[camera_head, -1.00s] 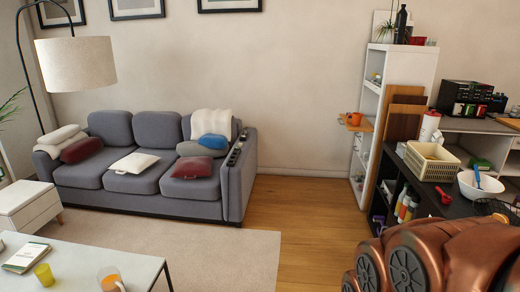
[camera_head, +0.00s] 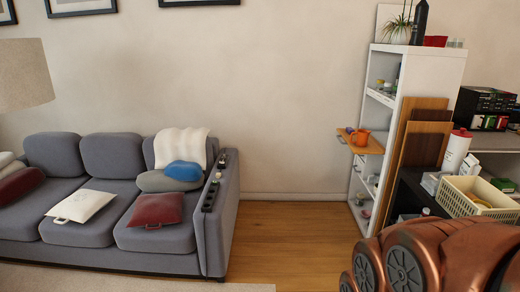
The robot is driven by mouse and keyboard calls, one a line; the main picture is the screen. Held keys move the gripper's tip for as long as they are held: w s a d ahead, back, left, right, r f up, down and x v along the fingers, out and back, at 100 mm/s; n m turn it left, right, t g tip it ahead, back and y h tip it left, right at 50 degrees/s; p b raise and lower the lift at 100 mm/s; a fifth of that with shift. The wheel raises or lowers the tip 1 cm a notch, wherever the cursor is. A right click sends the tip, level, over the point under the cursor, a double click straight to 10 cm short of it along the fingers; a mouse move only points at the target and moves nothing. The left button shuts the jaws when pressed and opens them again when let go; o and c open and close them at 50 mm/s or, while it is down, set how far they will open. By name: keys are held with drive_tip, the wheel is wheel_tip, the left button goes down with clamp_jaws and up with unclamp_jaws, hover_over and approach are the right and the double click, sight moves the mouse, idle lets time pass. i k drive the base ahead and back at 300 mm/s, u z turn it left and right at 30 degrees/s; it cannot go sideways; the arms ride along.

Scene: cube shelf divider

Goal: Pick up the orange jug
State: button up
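A small orange jug (camera_head: 361,137) stands on a wooden board (camera_head: 363,146) that juts out to the left from the white shelf unit (camera_head: 437,72). A small darker item touches or stands close to the jug's left side; I cannot tell what it is. The jug looks upright and is far off. My gripper is not in view; only a copper-coloured part of my own body shows at the lower right.
A grey sofa (camera_head: 214,238) with cushions fills the left. Wooden floor (camera_head: 290,235) is clear between sofa and shelf. Brown panels (camera_head: 404,150) lean against the shelf. A cream basket (camera_head: 468,200) and paper roll (camera_head: 456,150) are at right.

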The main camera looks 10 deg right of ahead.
sight(362, 135)
drive_tip(key=z, duration=0.15)
drive_tip(key=i, duration=3.45)
drive_tip(key=z, duration=0.1)
